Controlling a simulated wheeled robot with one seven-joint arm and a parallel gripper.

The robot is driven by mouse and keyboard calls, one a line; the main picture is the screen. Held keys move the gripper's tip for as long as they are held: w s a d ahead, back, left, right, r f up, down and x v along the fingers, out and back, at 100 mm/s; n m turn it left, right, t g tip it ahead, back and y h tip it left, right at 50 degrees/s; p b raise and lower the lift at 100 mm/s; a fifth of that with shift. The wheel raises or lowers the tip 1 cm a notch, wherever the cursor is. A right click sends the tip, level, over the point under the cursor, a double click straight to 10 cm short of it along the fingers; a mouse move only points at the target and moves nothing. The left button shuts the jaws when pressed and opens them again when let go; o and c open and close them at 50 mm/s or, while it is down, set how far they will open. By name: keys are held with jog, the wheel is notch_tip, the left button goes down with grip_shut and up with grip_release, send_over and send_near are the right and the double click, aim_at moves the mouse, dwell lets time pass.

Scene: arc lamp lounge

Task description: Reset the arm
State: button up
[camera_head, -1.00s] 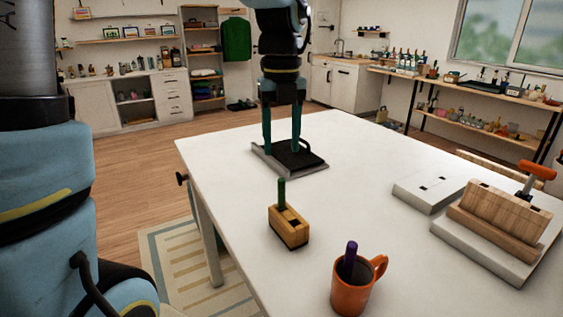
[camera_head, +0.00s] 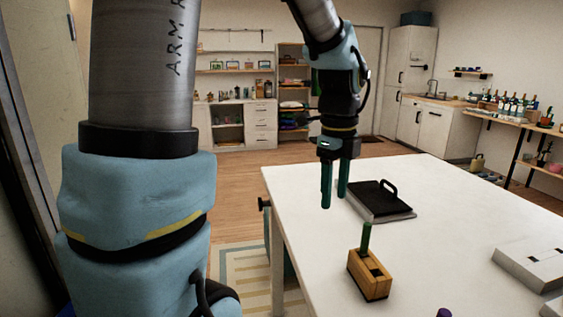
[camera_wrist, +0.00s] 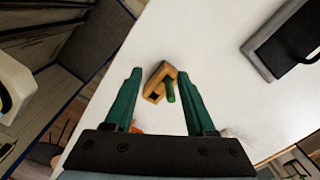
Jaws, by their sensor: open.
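My gripper (camera_head: 334,184) is open and empty, its two green fingers pointing down at the left edge of the white table (camera_head: 470,215). In the wrist view my gripper (camera_wrist: 162,103) has its fingers spread, and a wooden block with a green stick (camera_wrist: 156,84) shows between and beyond them, apart from them. In the head view that block (camera_head: 369,276) stands on the table nearer the camera than my gripper. A black handled piece on a grey base (camera_head: 380,198) lies to the right of my gripper, not held.
A white slab (camera_head: 530,262) lies at the table's right. The purple top of an item (camera_head: 444,312) shows at the bottom edge. Shelves and a white cabinet (camera_head: 262,125) line the back wall. Wooden floor (camera_head: 225,190) is free left of the table.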

jog(key=s+a+f+n, duration=0.1)
jog(key=a+f+n, duration=0.3)
jog(key=a+n, duration=0.5)
jog(key=a+f+n+t, duration=0.1)
jog(key=a+f+n, duration=0.3)
jog(key=a+n, duration=0.5)
jog(key=n, duration=0.8)
jog(key=shift+s+a+f, duration=0.3)
jog(key=shift+s, duration=0.05)
